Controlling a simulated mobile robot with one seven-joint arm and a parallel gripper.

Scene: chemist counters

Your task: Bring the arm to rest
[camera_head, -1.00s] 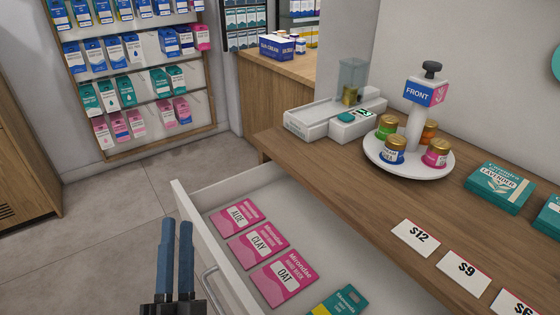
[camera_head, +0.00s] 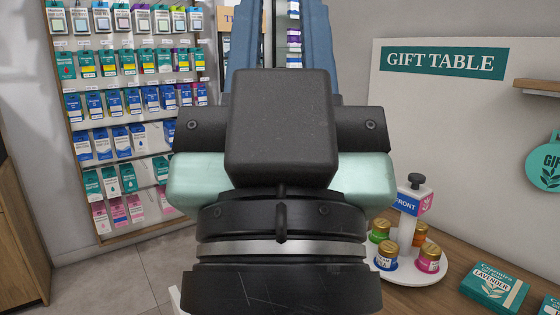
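My gripper (camera_head: 283,30) is raised close in front of the camera and fills the middle of the view. Its blue fingers point up and stand apart, with the background shelves showing between them. No held thing shows in the gap, but the fingertips run past the top edge. The black wrist and pale green gripper body are below the fingers.
The wooden counter (camera_head: 452,262) at the right bears a white round stand (camera_head: 416,276) with several jars and a teal lavender box (camera_head: 494,288). A wall rack (camera_head: 62,110) of packets is at the left. Bare floor (camera_head: 120,275) shows lower left. My arm hides most of the drawer.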

